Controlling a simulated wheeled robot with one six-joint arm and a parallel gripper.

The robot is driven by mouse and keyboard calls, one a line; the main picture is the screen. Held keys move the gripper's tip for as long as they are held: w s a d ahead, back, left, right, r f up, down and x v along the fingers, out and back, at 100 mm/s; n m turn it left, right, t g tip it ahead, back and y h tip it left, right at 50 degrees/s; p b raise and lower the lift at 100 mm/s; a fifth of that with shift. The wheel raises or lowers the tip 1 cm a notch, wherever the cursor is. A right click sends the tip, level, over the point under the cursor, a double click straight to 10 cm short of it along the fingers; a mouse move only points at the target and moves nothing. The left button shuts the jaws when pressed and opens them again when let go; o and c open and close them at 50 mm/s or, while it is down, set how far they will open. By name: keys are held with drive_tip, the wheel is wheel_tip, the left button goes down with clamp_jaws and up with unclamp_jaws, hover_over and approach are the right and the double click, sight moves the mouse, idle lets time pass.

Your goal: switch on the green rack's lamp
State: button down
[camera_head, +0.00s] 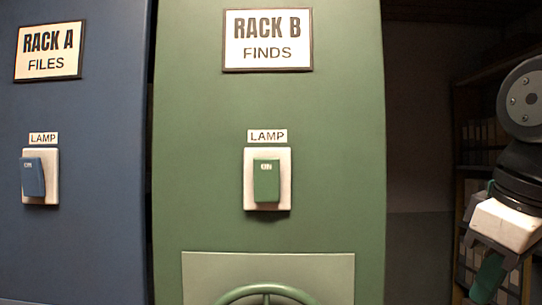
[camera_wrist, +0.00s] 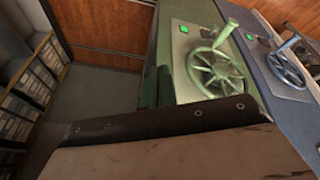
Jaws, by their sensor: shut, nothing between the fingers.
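The green rack (camera_head: 330,165) carries a RACK B FINDS sign (camera_head: 267,40). Below the sign, under a LAMP label (camera_head: 267,136), is a green rocker switch (camera_head: 266,182) on a white plate. I cannot tell which way it is pressed. My gripper (camera_head: 487,280) hangs at the lower right of the head view, well right of the switch and apart from the rack. Its fingers are shut and empty, partly cut off by the frame edge. In the wrist view the green rack's panel has a handwheel (camera_wrist: 213,75) and a small lit green square (camera_wrist: 184,29).
The blue rack (camera_head: 95,230) stands left of the green one, with its own blue lamp switch (camera_head: 33,177) and RACK A sign (camera_head: 49,51). Shelves with boxes (camera_head: 480,140) are at the right. A dark-edged brown surface (camera_wrist: 190,155) fills the bottom of the wrist view.

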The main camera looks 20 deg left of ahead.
sight(271, 157)
drive_tip(key=a+r+n+y, duration=0.4)
drive_tip(key=a+r+n, duration=0.7)
drive_tip(key=a+r, duration=1.1)
drive_tip(key=shift+w+a+t, duration=0.3)
drive_tip(key=shift+t, duration=0.1)
drive_tip(key=shift+f, duration=0.1)
drive_tip(key=w+a+f, duration=0.3)
drive_tip(key=w+f, duration=0.1)
drive_tip(key=f, duration=0.1)
drive_tip(key=w+a+f, duration=0.2)
drive_tip(key=shift+w+a+f, duration=0.15)
drive_tip(key=shift+w+a, duration=0.15)
drive_tip(key=shift+w, duration=0.1)
drive_tip(key=shift+w+a, duration=0.15)
drive_tip(key=shift+w, duration=0.3)
